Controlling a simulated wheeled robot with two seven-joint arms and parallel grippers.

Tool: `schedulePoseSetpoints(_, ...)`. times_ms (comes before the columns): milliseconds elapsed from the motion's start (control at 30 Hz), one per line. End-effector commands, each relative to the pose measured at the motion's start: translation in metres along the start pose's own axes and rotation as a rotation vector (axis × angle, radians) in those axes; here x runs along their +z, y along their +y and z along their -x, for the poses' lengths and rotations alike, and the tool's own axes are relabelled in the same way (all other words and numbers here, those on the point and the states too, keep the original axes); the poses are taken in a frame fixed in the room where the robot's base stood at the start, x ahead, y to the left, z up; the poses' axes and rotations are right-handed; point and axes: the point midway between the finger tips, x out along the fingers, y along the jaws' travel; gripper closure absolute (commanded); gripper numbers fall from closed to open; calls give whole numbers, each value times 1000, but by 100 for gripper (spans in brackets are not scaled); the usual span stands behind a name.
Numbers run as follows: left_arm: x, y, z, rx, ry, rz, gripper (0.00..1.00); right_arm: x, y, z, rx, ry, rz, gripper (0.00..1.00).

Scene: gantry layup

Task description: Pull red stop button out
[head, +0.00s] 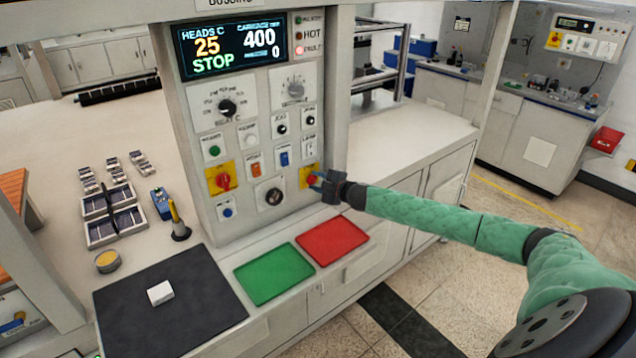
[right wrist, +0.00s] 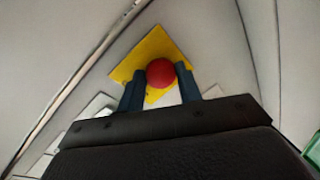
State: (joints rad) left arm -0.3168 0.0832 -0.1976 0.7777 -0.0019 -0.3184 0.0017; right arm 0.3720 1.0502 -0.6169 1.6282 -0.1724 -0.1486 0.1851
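The red stop button (head: 312,180) sits on a yellow plate (head: 304,184) low on the right side of the grey control panel. My right gripper (head: 319,179) is at this button, coming in from the right. In the right wrist view the round red button (right wrist: 160,72) lies between the tips of my two dark fingers (right wrist: 160,78), in front of the yellow plate (right wrist: 150,48). The fingers are apart by about the button's width, and the right one looks very close to it. I cannot tell whether they press on it. My left gripper is out of view.
A red rotary switch (head: 223,180) on another yellow plate and a black knob (head: 271,196) are to the left on the panel. Below lie a red tray (head: 332,240), a green tray (head: 273,274) and a black mat (head: 170,325). The display (head: 232,46) reads STOP.

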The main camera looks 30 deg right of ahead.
Motion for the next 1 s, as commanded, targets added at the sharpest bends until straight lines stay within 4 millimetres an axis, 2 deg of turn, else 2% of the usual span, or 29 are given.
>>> schedulePoseSetpoints(1000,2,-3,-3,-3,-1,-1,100,0,-5,12,-2,-1,0,87)
